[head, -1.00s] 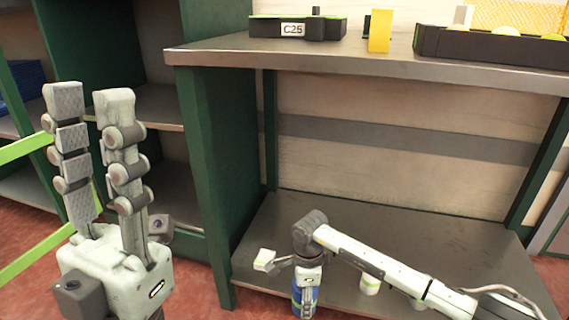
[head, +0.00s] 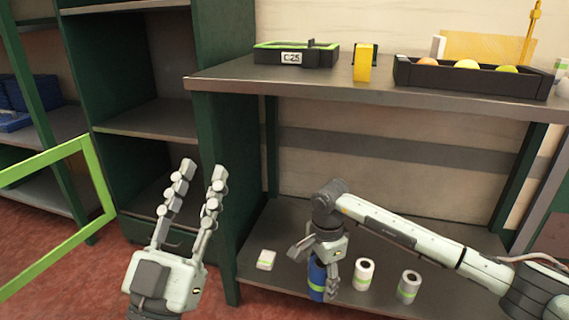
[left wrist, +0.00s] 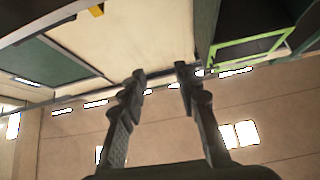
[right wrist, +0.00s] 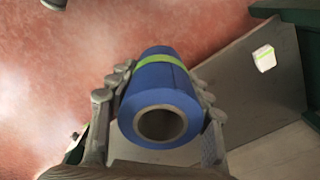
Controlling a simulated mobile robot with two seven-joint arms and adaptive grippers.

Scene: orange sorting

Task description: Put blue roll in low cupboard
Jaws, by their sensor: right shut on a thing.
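The blue roll (head: 317,279) has a light green band. My right gripper (head: 324,284) is shut on it, over the low shelf (head: 290,225) in the head view. In the right wrist view the blue roll (right wrist: 158,100) sits between both fingers, its hollow end toward the camera. My left gripper (head: 204,168) is open and empty, fingers up, in front of the cupboard (head: 150,119) at the left. That cupboard has open compartments, the lowest partly hidden by my left gripper. The left wrist view shows the left fingers (left wrist: 160,75) apart with nothing between them.
The worktop (head: 330,92) above holds a C25 case (head: 296,54), yellow tape (head: 362,66) and a black tray (head: 470,86). A green-framed door (head: 98,185) stands open at left.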

